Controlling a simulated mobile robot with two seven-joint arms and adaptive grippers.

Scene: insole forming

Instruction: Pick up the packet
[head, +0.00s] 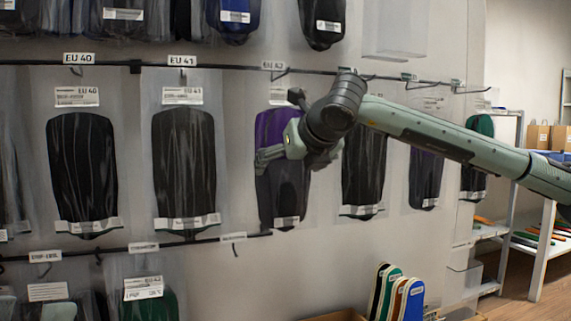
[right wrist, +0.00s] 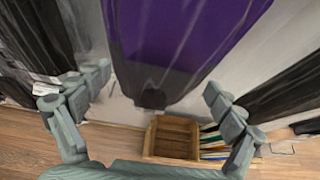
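Several clear packets of dark insoles hang from hooks on the wall rail. A purple and black packet (head: 283,190) hangs under the EU 42 label, partly hidden behind my right gripper (head: 290,152). In the right wrist view the purple packet (right wrist: 180,35) fills the upper middle, and its dark lower end reaches between the fingers. My right gripper (right wrist: 158,80) is open, with one finger on each side of the packet. No finger visibly grips it. My left gripper is not in view.
Black packets (head: 185,165) hang to the left, and another black packet (head: 363,170) hangs close on the right. A lower rail (head: 150,247) carries more packets. White shelves (head: 545,250) stand at far right.

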